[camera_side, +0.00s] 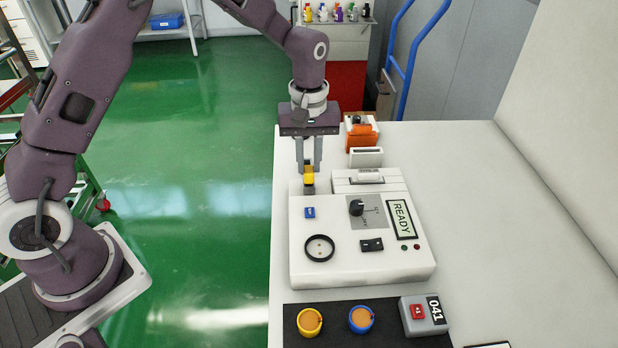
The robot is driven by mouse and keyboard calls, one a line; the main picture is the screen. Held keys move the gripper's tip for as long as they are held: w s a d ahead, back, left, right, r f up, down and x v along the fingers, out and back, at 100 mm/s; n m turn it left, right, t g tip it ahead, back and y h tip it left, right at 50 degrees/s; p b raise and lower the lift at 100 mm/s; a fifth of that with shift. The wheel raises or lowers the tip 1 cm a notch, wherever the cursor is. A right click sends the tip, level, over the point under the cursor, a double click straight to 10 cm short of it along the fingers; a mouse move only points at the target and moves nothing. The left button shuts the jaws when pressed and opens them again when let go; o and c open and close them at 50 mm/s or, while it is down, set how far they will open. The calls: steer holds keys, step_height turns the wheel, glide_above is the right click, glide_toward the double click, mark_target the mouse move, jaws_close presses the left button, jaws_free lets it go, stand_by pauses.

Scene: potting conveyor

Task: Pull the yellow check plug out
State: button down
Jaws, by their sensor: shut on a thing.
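The yellow check plug (308,179) is at the back left corner of the white station box (330,270). My gripper (308,170) points straight down over that corner, its two grey fingers shut on the plug. The plug's lower end sits at the box's top; I cannot tell whether it is still seated in its socket. The hole beneath it is hidden.
The box top carries a blue switch (310,212), a black knob (356,208), a black ring (319,248) and a READY display (402,219). Behind stands an orange device (361,137). In front, a black mat (380,340) bears yellow (309,321) and blue (361,319) cups.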

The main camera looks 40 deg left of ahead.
mark_target(309, 169)
steer(key=shift+r, duration=1.2)
steer(key=shift+r, duration=0.1)
steer(key=shift+r, duration=1.4)
step_height(309, 169, up, 7)
